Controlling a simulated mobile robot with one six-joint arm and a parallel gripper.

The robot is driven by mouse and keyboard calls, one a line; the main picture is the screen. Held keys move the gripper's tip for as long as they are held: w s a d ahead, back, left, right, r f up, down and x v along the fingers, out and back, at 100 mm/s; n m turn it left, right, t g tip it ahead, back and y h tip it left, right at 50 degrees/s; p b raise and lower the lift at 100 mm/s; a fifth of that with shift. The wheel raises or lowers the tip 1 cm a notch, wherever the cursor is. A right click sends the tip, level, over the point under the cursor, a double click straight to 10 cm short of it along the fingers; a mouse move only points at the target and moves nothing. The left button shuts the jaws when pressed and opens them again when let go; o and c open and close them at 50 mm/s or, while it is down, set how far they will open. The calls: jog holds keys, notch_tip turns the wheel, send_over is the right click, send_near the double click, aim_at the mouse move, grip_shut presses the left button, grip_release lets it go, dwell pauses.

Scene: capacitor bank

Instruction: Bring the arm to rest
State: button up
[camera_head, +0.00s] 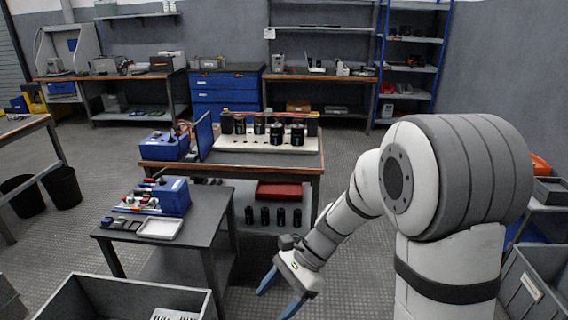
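My arm comes in from the right side of the camera_head view and reaches down and left. My gripper (280,291) is at the bottom middle, in front of the workbench and to the right of the small dark table. Its two blue fingers are spread apart and point down and left. No object shows between them. The fingertips touch nothing that I can see. The lower end of the right finger is close to the picture's bottom edge.
The workbench (240,166) carries a white tray (262,144) with several black capacitors. The small table (212,206) holds a blue toolbox (172,195). A grey crate (88,293) stands at bottom left. Another bin (530,290) stands at right. Open floor (80,230) lies left.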

jog(key=s+d+r+n+t+h+p, duration=0.3)
jog(key=s+d+r+n+h+p, duration=0.1)
jog(key=d+r, duration=0.4)
jog(key=s+d+r+n+t+h+p, duration=0.3)
jog(key=d+r+n, duration=0.4)
jog(key=r, duration=0.4)
jog(key=s+d+t+p, duration=0.1)
jog(key=p, duration=0.1)
jog(key=shift+d+r+h+p, duration=0.4)
jog(key=shift+s, duration=0.1)
